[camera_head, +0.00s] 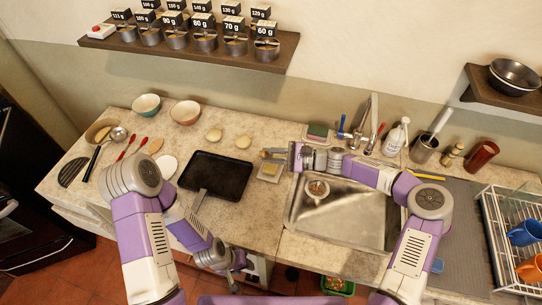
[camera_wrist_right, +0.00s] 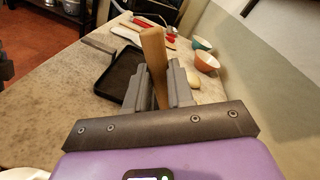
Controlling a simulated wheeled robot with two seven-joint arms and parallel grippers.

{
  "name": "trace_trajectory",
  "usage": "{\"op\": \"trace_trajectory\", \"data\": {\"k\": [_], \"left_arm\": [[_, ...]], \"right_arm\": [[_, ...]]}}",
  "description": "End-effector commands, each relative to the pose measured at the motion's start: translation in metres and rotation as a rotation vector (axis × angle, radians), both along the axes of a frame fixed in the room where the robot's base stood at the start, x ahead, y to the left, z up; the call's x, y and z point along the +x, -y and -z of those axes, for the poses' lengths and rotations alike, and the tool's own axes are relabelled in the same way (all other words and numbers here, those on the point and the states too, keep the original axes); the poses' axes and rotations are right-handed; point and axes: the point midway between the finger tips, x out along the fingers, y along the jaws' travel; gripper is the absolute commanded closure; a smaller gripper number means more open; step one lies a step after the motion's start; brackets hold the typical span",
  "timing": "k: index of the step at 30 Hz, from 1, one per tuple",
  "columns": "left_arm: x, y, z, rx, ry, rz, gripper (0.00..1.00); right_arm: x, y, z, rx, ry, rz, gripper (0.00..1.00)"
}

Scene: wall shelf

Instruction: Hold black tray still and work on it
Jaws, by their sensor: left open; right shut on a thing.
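The black tray (camera_head: 232,178) lies flat on the counter, its grey handle (camera_head: 197,201) pointing to the front edge. It also shows in the right wrist view (camera_wrist_right: 118,78). My left gripper (camera_head: 238,262) is open, low in front of the counter edge and apart from the tray. My right gripper (camera_head: 288,157) is shut on a wooden stick-like tool (camera_wrist_right: 153,52), right of the tray and above the counter. The tool also shows in the head view (camera_head: 270,153); its lower end is hidden by the fingers in the wrist view.
A teal bowl (camera_head: 146,105) and an orange bowl (camera_head: 185,112) stand at the back. The sink (camera_head: 345,215) is to the right.

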Motion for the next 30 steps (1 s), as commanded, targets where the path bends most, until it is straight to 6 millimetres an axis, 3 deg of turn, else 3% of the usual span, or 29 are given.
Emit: {"op": "trace_trajectory", "data": {"k": [18, 30], "left_arm": [[0.000, 0.000, -0.034, 0.000, 0.000, 0.000, 0.57], [0.000, 0.000, -0.034, 0.000, 0.000, 0.000, 0.57]], "right_arm": [[-0.001, -0.001, -0.053, 0.002, 0.001, -0.003, 1.00], [0.000, -0.001, -0.054, 0.002, 0.001, -0.003, 1.00]]}}
